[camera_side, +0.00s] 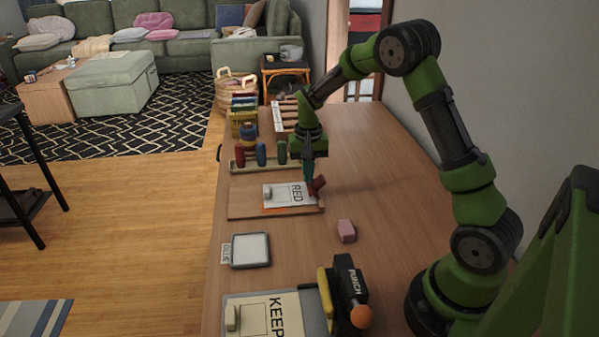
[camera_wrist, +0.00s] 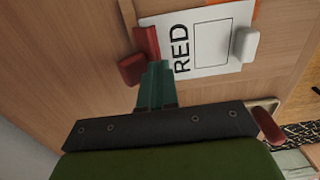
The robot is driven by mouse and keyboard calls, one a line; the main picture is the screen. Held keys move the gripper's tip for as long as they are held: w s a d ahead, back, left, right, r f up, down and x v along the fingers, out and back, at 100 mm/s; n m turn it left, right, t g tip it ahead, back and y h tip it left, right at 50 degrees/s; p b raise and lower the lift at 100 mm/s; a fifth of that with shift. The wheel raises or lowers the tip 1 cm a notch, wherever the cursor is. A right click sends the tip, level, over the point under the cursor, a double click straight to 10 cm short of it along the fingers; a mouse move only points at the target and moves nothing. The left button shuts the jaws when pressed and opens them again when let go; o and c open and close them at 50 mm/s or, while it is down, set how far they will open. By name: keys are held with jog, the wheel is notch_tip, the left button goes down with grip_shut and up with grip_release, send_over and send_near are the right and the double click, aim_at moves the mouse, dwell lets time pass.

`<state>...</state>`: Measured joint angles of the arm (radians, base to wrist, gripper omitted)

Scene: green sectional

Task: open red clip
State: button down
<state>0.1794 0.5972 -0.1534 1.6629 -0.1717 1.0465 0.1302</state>
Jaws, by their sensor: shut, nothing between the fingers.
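The red clip (camera_side: 317,186) sits at the right end of a wooden board, at the edge of a white card marked RED (camera_side: 284,195). In the wrist view the clip (camera_wrist: 133,69) shows a lever-like red block and a red bar along the card (camera_wrist: 197,42). My gripper (camera_side: 308,178) points down beside the clip, with its teal fingers shut and nothing between them. In the wrist view the fingertips (camera_wrist: 157,68) are right beside the red parts; I cannot tell whether they touch. The fingers hide a little of the clip and card.
A pink block (camera_side: 346,231), a grey-framed pad (camera_side: 250,250) and a punch (camera_side: 349,295) with a KEEP card (camera_side: 280,315) lie nearer the camera. A rack of coloured stamps (camera_side: 261,156) stands behind the board (camera_side: 243,202). Bare table lies to the right.

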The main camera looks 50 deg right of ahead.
notch_tip(320, 180, up, 6)
jog(key=shift+w+r, duration=0.15)
jog(key=shift+r, duration=0.05)
dwell(0.6)
jog(key=s+a+r+n+t+y, duration=0.1)
jog(key=s+a+r+n+t, duration=0.1)
jog(key=s+a+r, duration=0.4)
jog(key=s+a+r+n+t+y, duration=0.1)
jog(key=s+a+r+n+t, duration=0.2)
jog(key=s+a, duration=0.7)
jog(key=s+r+t, duration=0.2)
jog(key=s+r, duration=0.1)
jog(key=s, duration=0.1)
jog(key=shift+a+r, duration=0.2)
jog(key=shift+r, duration=0.2)
